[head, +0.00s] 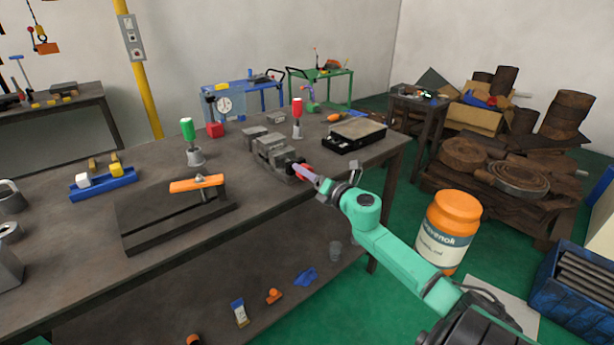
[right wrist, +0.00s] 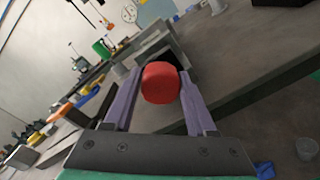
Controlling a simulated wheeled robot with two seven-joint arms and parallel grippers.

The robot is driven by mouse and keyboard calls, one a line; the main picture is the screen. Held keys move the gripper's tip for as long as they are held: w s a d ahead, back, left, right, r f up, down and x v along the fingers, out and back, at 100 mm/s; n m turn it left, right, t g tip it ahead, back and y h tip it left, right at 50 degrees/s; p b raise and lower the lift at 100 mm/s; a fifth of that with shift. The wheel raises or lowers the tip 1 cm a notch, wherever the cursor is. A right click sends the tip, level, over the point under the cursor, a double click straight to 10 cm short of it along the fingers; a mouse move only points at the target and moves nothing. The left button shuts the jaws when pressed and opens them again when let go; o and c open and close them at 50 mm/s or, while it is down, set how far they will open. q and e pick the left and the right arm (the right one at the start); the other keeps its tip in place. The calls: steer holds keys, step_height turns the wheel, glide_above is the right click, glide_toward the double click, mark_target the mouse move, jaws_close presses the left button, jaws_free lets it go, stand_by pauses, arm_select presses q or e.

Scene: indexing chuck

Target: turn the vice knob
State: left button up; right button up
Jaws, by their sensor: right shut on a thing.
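The grey vice (head: 272,153) stands near the front edge of the workbench, in the middle of the head view. Its red knob (head: 303,170) faces the bench front and is partly hidden by my gripper there. In the right wrist view the round red knob (right wrist: 160,83) sits between the two purple fingers, with the grey vice body (right wrist: 155,45) behind it. My right gripper (head: 308,173) has come in from the front right and is shut on the knob. My left gripper is not in view.
On the workbench (head: 80,235) stand a green-handled tool (head: 188,130), a red-topped tool (head: 297,107), a black-sided tray (head: 355,133) and a plate with an orange bar (head: 196,184). A lower shelf holds small items.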

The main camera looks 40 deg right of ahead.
steer(key=shift+f, duration=0.15)
stand_by(0.3)
steer(key=o, duration=1.4)
steer(key=s, duration=1.4)
steer(key=shift+s+a+r, duration=0.25)
steer(key=shift+a+r, duration=0.05)
steer(key=shift+a, duration=0.05)
